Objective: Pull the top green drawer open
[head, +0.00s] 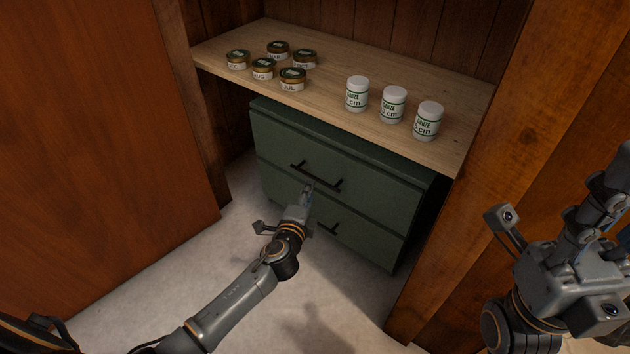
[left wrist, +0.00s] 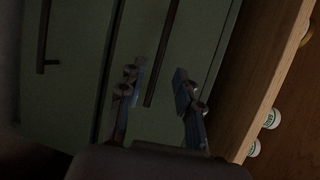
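The green cabinet has two drawers. The top green drawer (head: 283,152) is closed and has a dark bar handle (head: 318,177), which also shows in the left wrist view (left wrist: 163,55). My left gripper (head: 306,190) is right at this handle. In the left wrist view my left gripper (left wrist: 159,68) has its two fingers apart, with the bar between them in the picture; I cannot tell whether they touch it. My right gripper (head: 598,215) is at the right edge, away from the cabinet, and its fingertips are not clear.
The lower drawer handle (head: 329,229) is just below my left gripper. A wooden shelf (head: 330,75) overhangs the cabinet, with several small tins (head: 263,68) and three white gauze jars (head: 393,105). Wooden panels (head: 95,160) stand either side. The pale floor in front is clear.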

